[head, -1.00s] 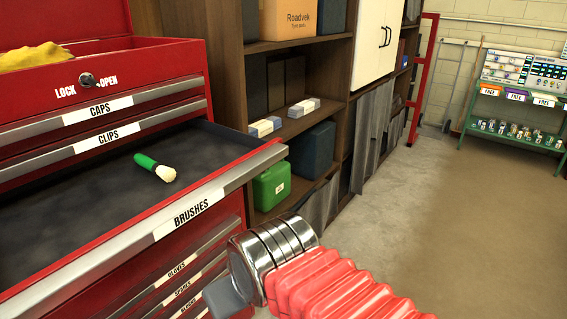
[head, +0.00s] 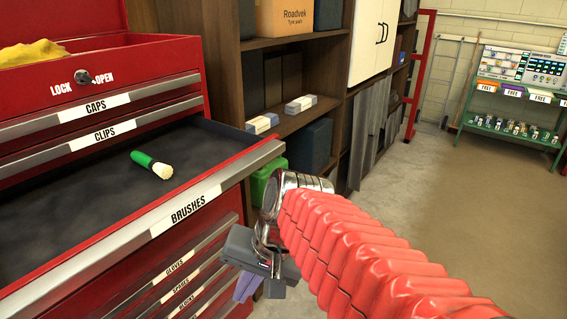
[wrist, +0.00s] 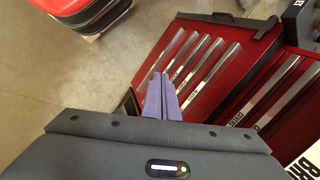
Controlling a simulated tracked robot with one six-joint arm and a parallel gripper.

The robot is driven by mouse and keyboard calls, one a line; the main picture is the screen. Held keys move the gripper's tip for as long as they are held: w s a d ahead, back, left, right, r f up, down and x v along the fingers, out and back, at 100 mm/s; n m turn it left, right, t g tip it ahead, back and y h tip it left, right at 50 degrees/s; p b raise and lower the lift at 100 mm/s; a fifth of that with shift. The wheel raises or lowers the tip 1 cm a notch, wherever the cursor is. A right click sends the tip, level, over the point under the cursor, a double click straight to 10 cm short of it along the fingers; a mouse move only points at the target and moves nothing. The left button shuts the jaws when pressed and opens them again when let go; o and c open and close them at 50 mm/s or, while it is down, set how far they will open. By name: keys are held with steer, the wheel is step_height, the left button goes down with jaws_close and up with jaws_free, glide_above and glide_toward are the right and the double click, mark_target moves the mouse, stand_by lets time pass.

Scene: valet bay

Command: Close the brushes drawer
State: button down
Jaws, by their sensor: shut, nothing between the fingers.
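The brushes drawer (head: 100,252) is pulled out of the red tool chest (head: 150,60), its labelled front toward me in the head view. A brush with a green handle and pale bristles (head: 152,164) lies inside on the dark liner. In the wrist view a corner of the drawer's label (wrist: 306,163) shows at lower right. My gripper (head: 246,288) is shut and empty, its purple fingers pointing down just right of the chest, below and in front of the drawer's right end. In the wrist view the fingers (wrist: 161,92) lie together, with the lower drawer fronts behind them.
The caps (head: 95,105) and clips (head: 115,132) drawers above are shut, as are several lower drawers (head: 180,270). A lock (head: 83,77) sits on the chest. A wooden shelf (head: 290,122) stands behind, holding a green box (head: 262,180). Floor to the right (head: 440,200) is clear.

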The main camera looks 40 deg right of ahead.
steer(key=w+d+r+m+t+y, duration=0.2)
steer(key=w+d+m+t+y, duration=0.1)
steer(key=d+m, duration=0.35)
steer(key=w+d+r+m+t+y, duration=0.25)
steer(key=w+d+m, duration=0.2)
steer(key=m, duration=0.35)
steer(key=s+d+r+m+t+h, duration=0.1)
steer(key=d+r+m+t, duration=0.2)
steer(key=d, duration=0.5)
steer(key=s+d+r+m+t+h, duration=0.1)
steer(key=d+r+m+t, duration=0.2)
steer(key=d+m+t, duration=0.2)
steer(key=d+m, duration=0.1)
steer(key=d, duration=0.2)
steer(key=shift+s+h, duration=0.35)
steer(key=shift+r, duration=0.1)
steer(key=x, duration=1.4)
steer(key=shift+r, duration=0.1)
steer(key=shift+w, duration=0.2)
